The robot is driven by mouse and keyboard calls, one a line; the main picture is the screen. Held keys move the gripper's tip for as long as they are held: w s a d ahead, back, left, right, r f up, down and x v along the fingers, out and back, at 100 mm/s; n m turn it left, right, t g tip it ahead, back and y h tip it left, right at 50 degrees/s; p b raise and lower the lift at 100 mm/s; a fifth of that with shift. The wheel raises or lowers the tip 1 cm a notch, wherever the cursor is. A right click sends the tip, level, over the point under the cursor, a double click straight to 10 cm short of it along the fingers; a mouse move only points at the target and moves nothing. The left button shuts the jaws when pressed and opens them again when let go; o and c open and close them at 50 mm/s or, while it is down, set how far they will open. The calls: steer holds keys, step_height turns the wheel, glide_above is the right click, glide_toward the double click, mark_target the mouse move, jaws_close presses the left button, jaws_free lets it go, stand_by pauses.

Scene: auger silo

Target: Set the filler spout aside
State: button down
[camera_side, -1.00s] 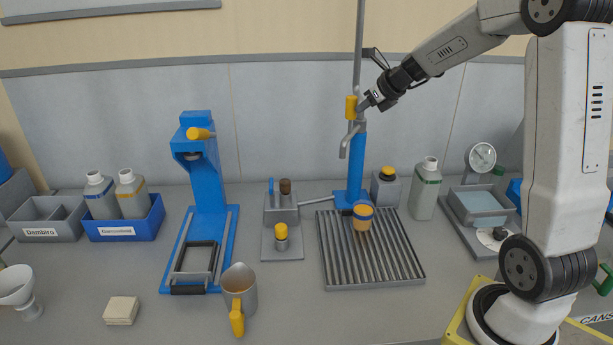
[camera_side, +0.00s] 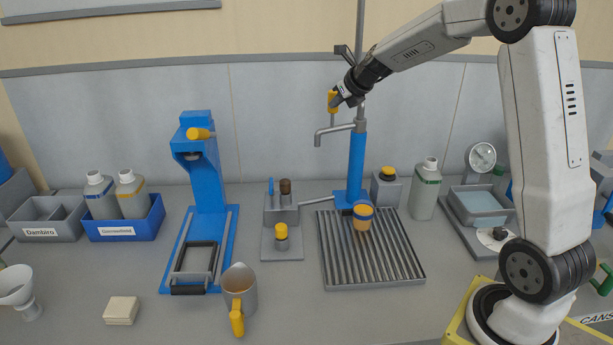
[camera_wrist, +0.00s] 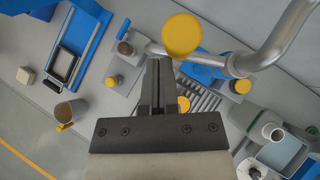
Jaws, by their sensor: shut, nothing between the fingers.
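The filler spout (camera_side: 335,129) is a grey pipe on the blue column (camera_side: 357,165). The grey pipe (camera_wrist: 280,45) and the yellow knob (camera_wrist: 182,36) also show in the wrist view. My gripper (camera_side: 339,99) is shut and empty, close beside the knob; I cannot tell whether it touches. Its closed fingers (camera_wrist: 155,66) lie just left of the knob in the wrist view.
A blue press (camera_side: 205,165) stands left, with a jug (camera_side: 240,285) in front. A grey block (camera_side: 282,210) with small knobs sits left of the tray. A bottle (camera_side: 426,190) and a scale-like dial (camera_side: 482,157) stand right. The front of the bench is largely clear.

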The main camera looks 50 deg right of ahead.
steer(key=shift+w+d, duration=0.1)
steer(key=shift+w, duration=0.5)
stand_by(0.4)
steer(key=s+a+r, duration=0.7)
steer(key=a, duration=0.1)
steer(key=shift+s, duration=0.4)
stand_by(0.6)
